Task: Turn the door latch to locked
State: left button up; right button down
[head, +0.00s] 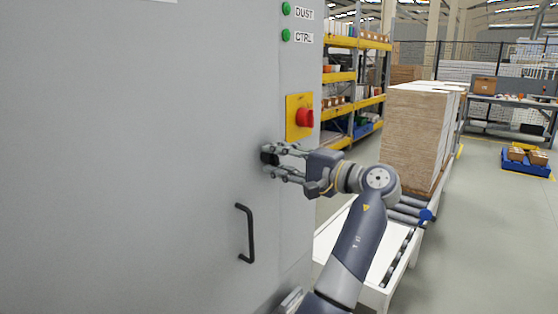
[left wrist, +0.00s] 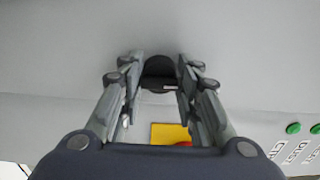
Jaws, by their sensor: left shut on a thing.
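The door latch (head: 268,158) is a small dark knob on the grey cabinet door (head: 130,150), above and to the right of the black door handle (head: 247,233). My left gripper (head: 270,161) reaches it from the right, with its fingers shut on it. In the left wrist view the latch (left wrist: 158,71) is a round black piece against the grey panel, between the fingertips (left wrist: 161,75). My right gripper is not in view.
A red knob (head: 305,118) on a yellow plate (head: 291,132) sits just above my left gripper. Green lights (head: 286,35) are higher up. A roller conveyor (head: 397,232) with stacked boards (head: 413,130) stands to the right. Open floor (head: 490,240) lies beyond it.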

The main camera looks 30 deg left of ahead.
pick_arm(q)
jog(key=shift+r, duration=0.15)
jog(key=o, duration=0.8)
jog(key=shift+a, duration=0.1)
jog(key=shift+o, duration=1.4)
jog(key=shift+a, duration=0.1)
jog(key=d, duration=1.2)
jog(key=shift+s, duration=0.4)
